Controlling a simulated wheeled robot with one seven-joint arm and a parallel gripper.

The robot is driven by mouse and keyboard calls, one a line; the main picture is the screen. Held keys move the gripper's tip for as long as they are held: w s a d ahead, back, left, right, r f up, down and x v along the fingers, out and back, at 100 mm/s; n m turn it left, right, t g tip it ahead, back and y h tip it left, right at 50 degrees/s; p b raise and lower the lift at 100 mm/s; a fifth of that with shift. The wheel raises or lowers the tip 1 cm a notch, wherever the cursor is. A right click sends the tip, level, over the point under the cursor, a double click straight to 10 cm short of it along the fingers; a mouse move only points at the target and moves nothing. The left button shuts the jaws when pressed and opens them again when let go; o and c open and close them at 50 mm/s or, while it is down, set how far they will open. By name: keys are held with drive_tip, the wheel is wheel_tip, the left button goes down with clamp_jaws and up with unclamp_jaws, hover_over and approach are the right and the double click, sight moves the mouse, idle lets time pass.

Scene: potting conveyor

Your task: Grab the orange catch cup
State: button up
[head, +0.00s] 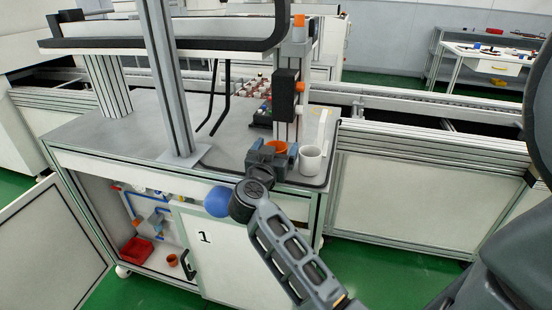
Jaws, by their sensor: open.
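The orange catch cup (277,146) is at the front right of the grey workbench, below the dark upright unit. Only its upper part shows. My gripper (274,158) is at the cup, with its dark grey body in front of it and hiding its lower part. The gripper is open. The cup appears to be between or just behind the fingers; I cannot tell whether they touch it.
A white cup (311,160) stands close to the right of my gripper. The dark upright unit (286,95) is just above and behind. A metal post (166,80) rises at left. A tray of small pots (262,112) lies behind. The middle of the bench (228,150) is clear.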

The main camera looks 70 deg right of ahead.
drive_tip(key=c, duration=1.1)
drive_tip(key=shift+o, duration=0.2)
drive_tip(key=shift+r, duration=0.1)
